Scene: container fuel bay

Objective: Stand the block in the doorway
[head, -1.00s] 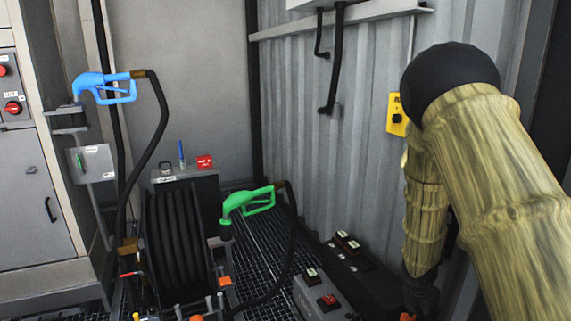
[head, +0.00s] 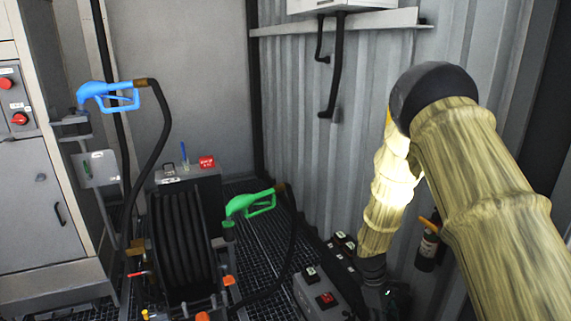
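My arm comes in from the right in the head view, and its forearm hangs down to a dark wrist at the bottom edge. My gripper (head: 384,302) shows only as a small dark shape beside the grey control box. Its fingers are not clear, so I cannot tell whether it is open or shut or holds anything. I cannot make out the block in this view. No doorway can be made out for sure; only a dark strip shows at the right edge.
A blue nozzle (head: 108,94) and a green nozzle (head: 250,203) hang on black hoses around a hose reel (head: 182,240). A grey box with red switches (head: 318,292) stands near my wrist. A small dark cylinder (head: 427,250) is by the corrugated wall (head: 300,110).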

